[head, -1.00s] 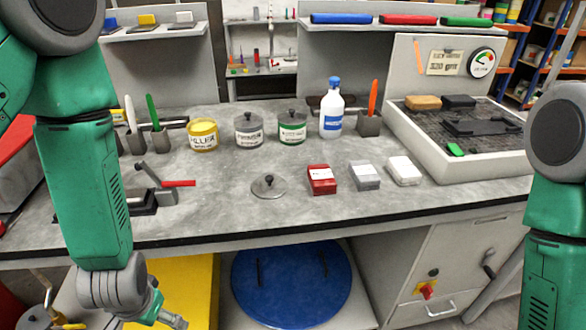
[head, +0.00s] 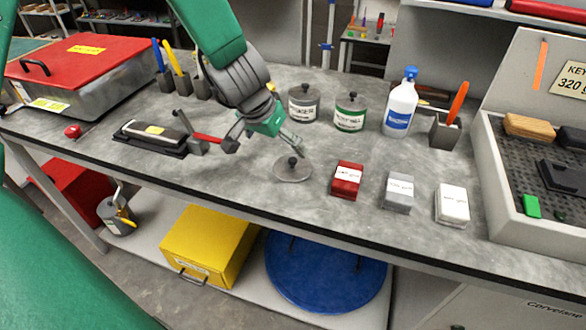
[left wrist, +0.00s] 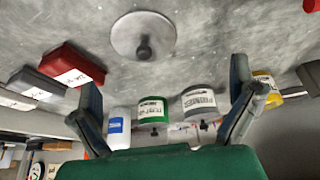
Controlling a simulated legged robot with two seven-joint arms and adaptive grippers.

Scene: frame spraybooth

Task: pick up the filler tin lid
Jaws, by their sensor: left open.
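The filler tin lid (head: 292,171), a flat grey disc with a dark knob, lies on the bench, knob up. In the left wrist view the lid (left wrist: 143,30) is beyond the fingertips, near the top. My left gripper (head: 264,142) is open and empty, above the bench just left of the lid and apart from it. Its spread fingers show in the left wrist view (left wrist: 164,75). The yellow filler tin (left wrist: 267,90) is partly visible at right there; in the head view my left arm mostly hides it. My right gripper is not in view.
Grey-lidded tins (head: 304,103) and (head: 350,111) and a white bottle (head: 401,105) stand behind the lid. Red (head: 347,180), grey (head: 398,191) and white (head: 452,204) boxes sit to its right. Bench around the lid is clear.

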